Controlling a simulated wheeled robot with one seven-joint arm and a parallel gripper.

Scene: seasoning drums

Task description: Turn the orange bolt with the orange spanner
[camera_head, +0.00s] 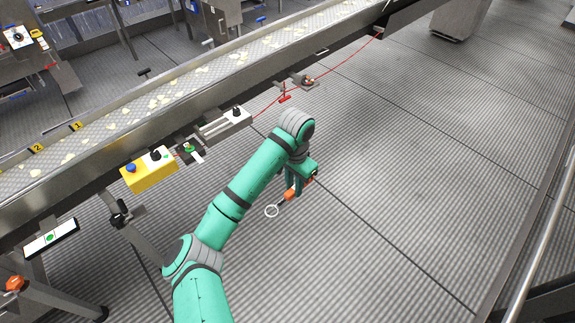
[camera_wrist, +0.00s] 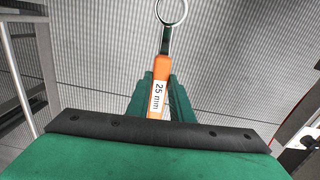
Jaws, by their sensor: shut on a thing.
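The orange spanner (camera_head: 290,195) has an orange handle and a silver ring end. My gripper (camera_head: 298,184) is shut on its handle and holds it in front of the conveyor, with the ring pointing to the lower left. In the wrist view the spanner (camera_wrist: 161,80) shows a "25 mm" label, and its ring points away from my gripper (camera_wrist: 158,97). The ring is empty. An orange part that looks like the orange bolt (camera_head: 14,284) sits on the machine's leg frame at the lower left edge, well apart from the spanner. The wrist view does not show it.
A conveyor (camera_head: 150,105) carrying pale pieces runs diagonally across the upper left. A yellow control box (camera_head: 150,172) and a red pull cord (camera_head: 330,70) are along its side. A tilted screen (camera_head: 50,238) hangs below. The floor to the right is clear.

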